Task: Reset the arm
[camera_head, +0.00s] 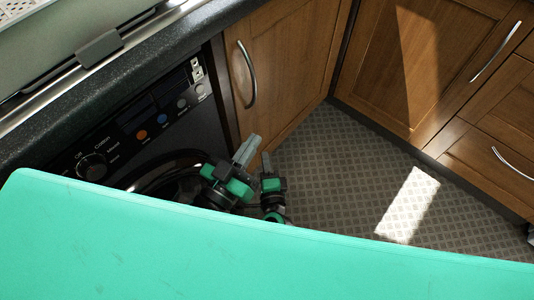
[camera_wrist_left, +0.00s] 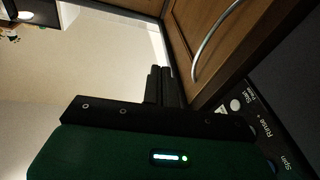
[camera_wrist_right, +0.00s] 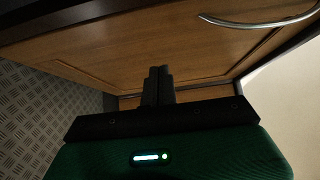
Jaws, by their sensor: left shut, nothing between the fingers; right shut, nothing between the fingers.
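My left gripper (camera_head: 246,148) is green and black with grey fingers, in front of the washing machine and pointing up and to the right. Its fingers are together and empty; they also show in the left wrist view (camera_wrist_left: 160,78). My right gripper (camera_head: 266,161) is just to the right of and below it, close beside the wooden cupboard door. Its fingers are together and empty in the right wrist view (camera_wrist_right: 159,75), with wooden cupboard fronts beyond. The forearms are mostly hidden in the head view.
A black washing machine (camera_head: 128,122) stands under a dark worktop (camera_head: 150,62). A wooden door (camera_head: 285,75) with a metal handle (camera_head: 247,75) is beside it. More wooden cupboards (camera_head: 410,60) stand at right. The patterned floor (camera_head: 335,165) is clear, with a sunlit patch.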

